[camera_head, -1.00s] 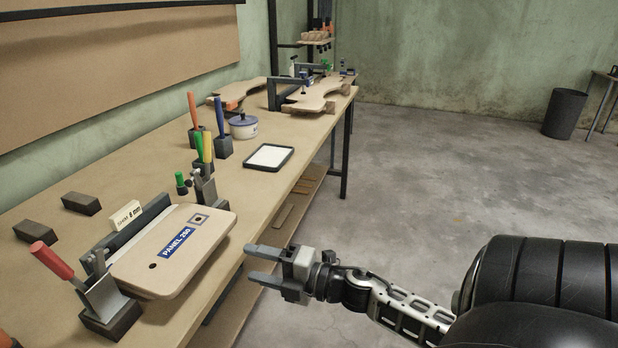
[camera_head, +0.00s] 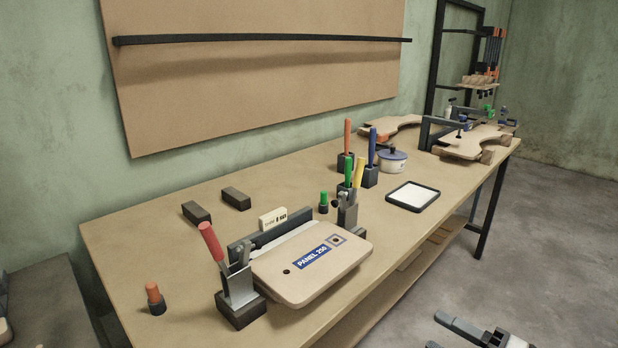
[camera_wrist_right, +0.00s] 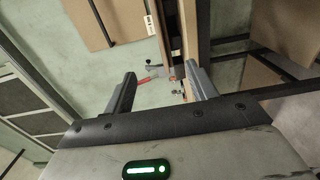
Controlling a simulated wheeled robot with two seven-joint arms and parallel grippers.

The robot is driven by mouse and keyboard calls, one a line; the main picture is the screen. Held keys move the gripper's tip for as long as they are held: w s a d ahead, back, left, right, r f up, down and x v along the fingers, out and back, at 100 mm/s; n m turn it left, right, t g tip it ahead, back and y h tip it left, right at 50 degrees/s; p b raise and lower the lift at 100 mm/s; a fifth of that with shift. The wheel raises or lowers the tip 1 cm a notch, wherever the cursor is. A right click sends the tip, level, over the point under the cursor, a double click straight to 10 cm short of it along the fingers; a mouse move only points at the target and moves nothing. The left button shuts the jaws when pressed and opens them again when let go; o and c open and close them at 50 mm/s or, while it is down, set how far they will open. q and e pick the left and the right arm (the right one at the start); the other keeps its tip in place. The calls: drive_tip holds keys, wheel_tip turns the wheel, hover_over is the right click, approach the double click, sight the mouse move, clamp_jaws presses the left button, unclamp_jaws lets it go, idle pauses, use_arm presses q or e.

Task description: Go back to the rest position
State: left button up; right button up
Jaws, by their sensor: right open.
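My right gripper (camera_head: 470,336) shows at the bottom edge of the head view, partly cut off, off the front of the workbench (camera_head: 190,255) and over the floor. In the right wrist view its two fingers (camera_wrist_right: 160,88) stand apart with nothing between them. My left gripper is in neither view. The wooden board marked PANEL 250 (camera_head: 330,262) lies on the bench against a dark fence, beside a red-handled clamp (camera_head: 222,262). The right gripper is apart from the board, to its lower right in the head view.
Two dark blocks (camera_head: 236,198), several coloured handles in holders, a lidded pot (camera_head: 392,160) and a black-rimmed tray (camera_head: 413,196) stand on the bench. Curved boards (camera_head: 470,141) lie at its far end. Free floor (camera_head: 560,230) lies to the right of the bench.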

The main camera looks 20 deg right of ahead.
drive_tip(key=s+a+f+m+g+h, duration=0.1)
drive_tip(key=a+f+m+g+h, duration=0.1)
drive_tip(key=a+f+m, duration=0.6)
drive_tip(key=s+a+f+m+g+h, duration=0.2)
drive_tip(key=a+f+m+g, duration=0.2)
drive_tip(key=a+f+m, duration=0.4)
drive_tip(key=a+m, duration=0.3)
drive_tip(key=a, duration=0.2)
drive_tip(key=shift+a+f+m, duration=0.25)
drive_tip(key=shift+f+m, duration=0.05)
drive_tip(key=shift+m, duration=0.1)
